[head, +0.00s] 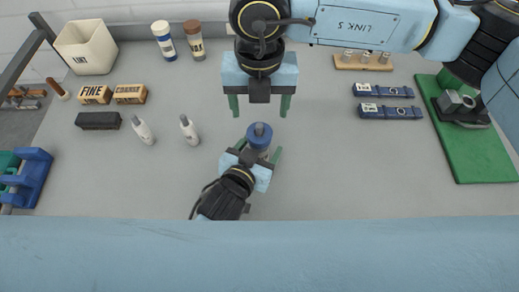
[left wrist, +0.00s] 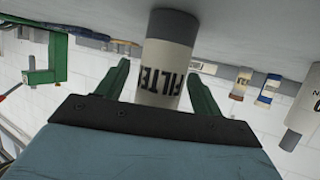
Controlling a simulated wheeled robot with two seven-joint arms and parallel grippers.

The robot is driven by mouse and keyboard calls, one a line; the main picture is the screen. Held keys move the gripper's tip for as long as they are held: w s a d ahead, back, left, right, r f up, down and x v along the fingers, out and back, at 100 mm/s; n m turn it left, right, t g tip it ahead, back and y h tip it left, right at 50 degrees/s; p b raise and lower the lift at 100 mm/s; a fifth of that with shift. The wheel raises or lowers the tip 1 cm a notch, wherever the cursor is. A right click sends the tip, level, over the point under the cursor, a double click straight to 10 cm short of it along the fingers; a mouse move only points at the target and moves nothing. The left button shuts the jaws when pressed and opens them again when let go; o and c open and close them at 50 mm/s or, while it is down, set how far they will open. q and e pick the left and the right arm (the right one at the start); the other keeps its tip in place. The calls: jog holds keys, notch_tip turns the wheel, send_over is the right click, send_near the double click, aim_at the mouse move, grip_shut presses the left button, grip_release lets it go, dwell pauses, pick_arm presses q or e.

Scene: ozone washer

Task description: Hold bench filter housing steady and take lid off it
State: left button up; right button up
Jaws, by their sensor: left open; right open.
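The bench filter housing (head: 264,152) stands on the bench in the middle of the head view, with a round blue lid (head: 260,134) on top. In the left wrist view the housing (left wrist: 166,62) appears upside down, a pale cylinder marked FILTER with a dark band. My left gripper (head: 252,152) is open, with its green fingers on either side of the housing; in the left wrist view its fingers (left wrist: 157,75) show gaps to the body. My right gripper (head: 259,107) is open and empty, just beyond the lid, its fingers apart from it.
Two small white bottles (head: 190,130) stand left of the housing. FINE and COARSE blocks (head: 96,95), a dark block (head: 98,121) and a white bin (head: 86,48) are farther left. Blue tools (head: 390,112) and a green mat (head: 485,165) lie right.

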aim_at(259, 125)
pick_arm(q)
grip_shut()
pick_arm(e)
jog(key=m, duration=0.4)
jog(key=shift+m, duration=0.4)
jog(key=m, duration=0.4)
jog(key=shift+f, duration=4)
jog(key=shift+c, duration=0.3)
